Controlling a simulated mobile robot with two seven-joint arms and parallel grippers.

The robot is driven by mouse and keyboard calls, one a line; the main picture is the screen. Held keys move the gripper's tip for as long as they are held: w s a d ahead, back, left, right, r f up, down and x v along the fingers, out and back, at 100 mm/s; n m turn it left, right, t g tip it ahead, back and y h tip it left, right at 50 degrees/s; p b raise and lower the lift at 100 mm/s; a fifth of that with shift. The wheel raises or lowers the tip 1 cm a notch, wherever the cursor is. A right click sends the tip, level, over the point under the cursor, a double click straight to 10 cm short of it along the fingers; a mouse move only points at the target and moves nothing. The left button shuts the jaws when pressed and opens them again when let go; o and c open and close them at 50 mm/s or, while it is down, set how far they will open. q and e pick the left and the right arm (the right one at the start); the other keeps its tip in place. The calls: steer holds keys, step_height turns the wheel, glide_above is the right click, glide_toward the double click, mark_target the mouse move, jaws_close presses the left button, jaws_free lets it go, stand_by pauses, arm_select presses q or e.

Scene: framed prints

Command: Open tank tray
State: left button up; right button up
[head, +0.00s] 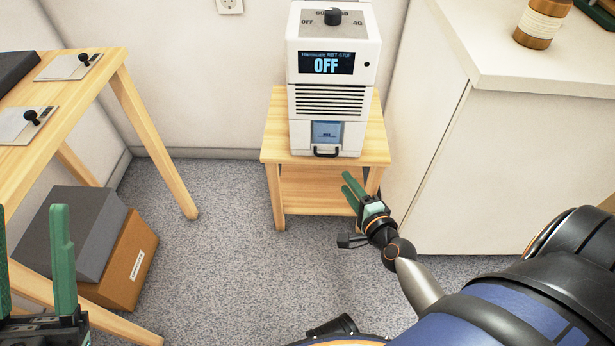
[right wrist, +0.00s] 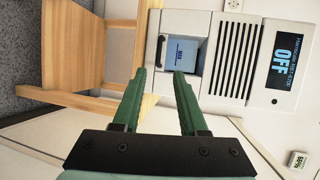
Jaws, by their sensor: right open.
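A white dehumidifier (head: 332,70) with a blue "OFF" display stands on a small wooden table. The tank tray (head: 327,133), with a bluish window and a dark handle (head: 326,152), is at its lower front and looks shut. In the right wrist view the tray (right wrist: 184,52) and handle (right wrist: 156,50) appear sideways, just beyond the fingertips. My right gripper (head: 350,184) is open and empty, below and right of the handle in the head view, apart from it. My left gripper (head: 34,240) is open and empty at the lower left, far from the dehumidifier; one finger is partly cut off.
The small wooden table (head: 376,148) stands beside a white cabinet (head: 480,150) holding a brown bottle (head: 541,22). A wooden table (head: 105,75) is at left, with grey and brown boxes (head: 75,235) beneath it. The grey carpet (head: 225,245) between them is clear.

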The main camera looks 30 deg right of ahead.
mark_target(327, 156)
arm_select(q)
steer(key=f+b, duration=0.3)
steer(key=shift+s, duration=0.2)
arm_select(e)
steer(key=x, duration=1.2)
steer(key=shift+w+f, duration=0.2)
steer(key=shift+w, duration=0.15)
arm_select(q)
steer(key=shift+h, duration=0.3)
arm_select(e)
jaws_close()
